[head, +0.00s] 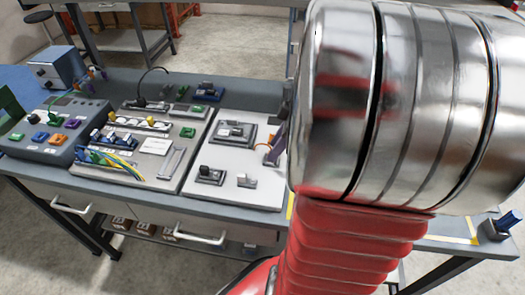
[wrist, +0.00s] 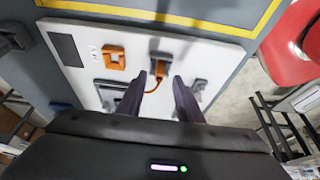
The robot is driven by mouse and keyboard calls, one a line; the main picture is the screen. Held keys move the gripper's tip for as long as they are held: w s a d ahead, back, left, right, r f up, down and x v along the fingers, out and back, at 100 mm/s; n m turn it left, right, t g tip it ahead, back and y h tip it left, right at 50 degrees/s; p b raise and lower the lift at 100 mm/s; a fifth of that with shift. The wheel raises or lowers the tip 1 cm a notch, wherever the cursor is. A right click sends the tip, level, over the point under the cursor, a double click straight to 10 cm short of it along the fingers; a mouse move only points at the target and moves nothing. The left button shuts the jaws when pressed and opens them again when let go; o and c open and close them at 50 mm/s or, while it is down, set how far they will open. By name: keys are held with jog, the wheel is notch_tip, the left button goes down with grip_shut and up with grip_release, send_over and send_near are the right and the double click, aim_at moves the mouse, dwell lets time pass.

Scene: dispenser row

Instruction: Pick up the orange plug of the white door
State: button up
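In the wrist view the white door (wrist: 205,50) is a pale panel lying on the grey worktop. On it an orange plug (wrist: 161,69) sits at a dark grey socket block, with a thin orange cord hanging from it. My gripper (wrist: 159,77) is open, its two dark fingers apart, one tip on either side of the orange plug. I cannot tell whether they touch it. An orange block (wrist: 114,57) with a pale opening sits left of the plug on the same panel. In the head view my arm hides the plug.
The head view shows a white board (head: 230,195) with grey fittings, a wiring board (head: 170,175) and a button box (head: 65,145).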

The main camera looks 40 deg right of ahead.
jog(key=shift+w+a+f, duration=0.15)
jog(key=shift+w+f, duration=0.05)
jog(key=shift+f, duration=0.4)
jog(key=shift+c, duration=0.5)
grip_shut()
